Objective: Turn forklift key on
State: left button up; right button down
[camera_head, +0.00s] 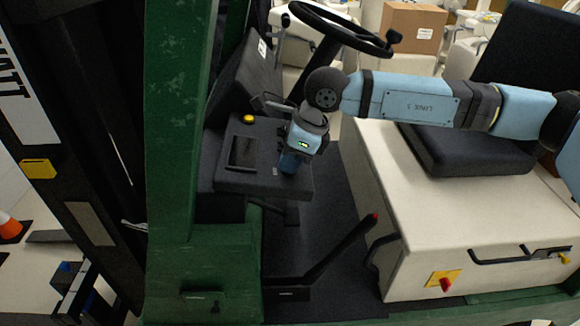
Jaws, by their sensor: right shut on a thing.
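The forklift fills the view, with its dark dashboard console (232,183) left of centre. My right gripper (285,162) reaches in from the right and points down at the right part of the console. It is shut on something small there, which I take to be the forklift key. The fingers and wrist hide the key, so I cannot tell how far it is turned. My left gripper is not in view.
A green pillar (170,150) stands left of the console. A steering wheel (330,25) is above it. A lever with a red tip (345,250) rises from the floor. The black seat (470,150) sits on a cream body (400,200). A yellow button (249,119) is on the dashboard.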

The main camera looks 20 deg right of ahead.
jog(key=m+b, duration=0.4)
jog(key=b, duration=0.1)
jog(key=shift+f+t, duration=0.3)
jog(key=shift+t, duration=0.1)
jog(key=m+h+b, duration=0.1)
jog(key=m+b, duration=0.2)
jog(key=shift+w+r+m, duration=0.1)
jog(key=shift+m, duration=0.3)
jog(key=shift+r+m+b, duration=0.1)
jog(key=shift+m+b, duration=0.7)
jog(key=shift+b, duration=0.05)
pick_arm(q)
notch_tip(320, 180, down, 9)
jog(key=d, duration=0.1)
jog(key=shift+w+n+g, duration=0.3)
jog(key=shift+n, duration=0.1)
pick_arm(e)
jog(key=shift+m, duration=0.3)
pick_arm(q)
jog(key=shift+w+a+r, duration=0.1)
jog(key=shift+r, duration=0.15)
pick_arm(e)
jog(key=shift+d+r+h, duration=0.1)
jog(key=shift+r+h, duration=0.05)
jog(key=shift+h, duration=0.15)
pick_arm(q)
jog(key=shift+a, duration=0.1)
